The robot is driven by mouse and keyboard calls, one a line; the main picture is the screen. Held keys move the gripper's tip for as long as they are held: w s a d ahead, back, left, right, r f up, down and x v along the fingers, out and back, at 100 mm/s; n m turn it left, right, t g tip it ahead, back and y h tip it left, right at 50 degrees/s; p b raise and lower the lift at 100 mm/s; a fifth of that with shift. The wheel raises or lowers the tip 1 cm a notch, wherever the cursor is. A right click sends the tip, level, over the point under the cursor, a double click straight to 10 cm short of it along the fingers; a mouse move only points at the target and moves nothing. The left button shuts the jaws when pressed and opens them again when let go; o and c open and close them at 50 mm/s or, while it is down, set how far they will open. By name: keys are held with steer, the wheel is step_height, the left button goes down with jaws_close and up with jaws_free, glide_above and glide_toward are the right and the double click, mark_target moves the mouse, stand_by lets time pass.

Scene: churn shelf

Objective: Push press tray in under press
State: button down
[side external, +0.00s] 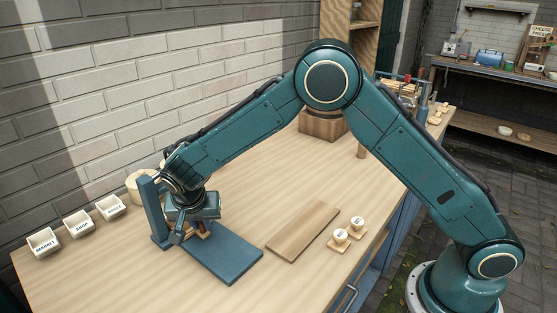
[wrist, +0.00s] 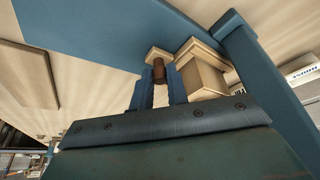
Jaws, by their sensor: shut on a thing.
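The blue press has an upright post (side external: 154,210) and a flat base plate (side external: 228,255), and both also show in the wrist view. My gripper (side external: 202,230) is low over the base plate, close to the post. In the wrist view my gripper (wrist: 160,82) is shut on a small brown handle (wrist: 159,70). The handle is at a pale wooden piece that seems to be the press tray (wrist: 158,54). A pale wooden block (wrist: 202,78) is beside it, close to the post. My wrist hides most of the tray in the side view.
Three white labelled bins (side external: 78,224) stand along the wall side at the left. A flat wooden board (side external: 303,231) lies right of the press. Two small white cups (side external: 357,223) stand on little wooden boards near the front edge. The tabletop between is clear.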

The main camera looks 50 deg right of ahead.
steer(key=shift+w, duration=0.75)
steer(key=c, duration=1.6)
jaws_free()
steer(key=shift+w, duration=0.1)
steer(key=shift+c, duration=0.2)
steer(key=shift+s+r, duration=0.2)
steer(key=v, duration=1.3)
steer(key=shift+r, duration=0.15)
steer(key=shift+r, duration=0.1)
